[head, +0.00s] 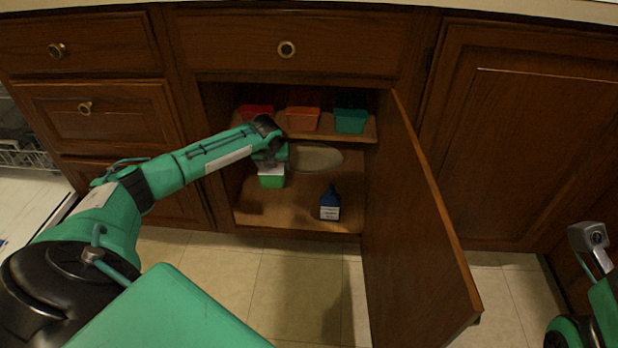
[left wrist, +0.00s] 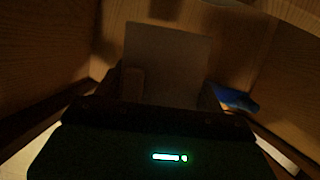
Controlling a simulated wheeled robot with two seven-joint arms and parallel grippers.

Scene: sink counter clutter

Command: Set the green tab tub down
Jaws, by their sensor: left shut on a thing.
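The green tub (head: 271,181) with a pale upper part is inside the open cabinet, at the left of the lower compartment. My left gripper (head: 273,161) reaches in from the left and is shut on it from above. In the left wrist view a pale flat panel (left wrist: 168,62), seemingly the tub's tab, stands up between the dark fingers; the view is very dark. I cannot tell whether the tub's bottom touches the cabinet floor (head: 300,220). Part of my right arm shows at the lower right edge, but its fingers are out of view.
A blue-topped carton or bottle (head: 330,205) stands to the right on the cabinet floor; blue also shows in the left wrist view (left wrist: 236,98). Red (head: 256,111), orange (head: 302,119) and teal (head: 350,121) tubs sit on the shelf above. The open door (head: 415,220) bounds the right side.

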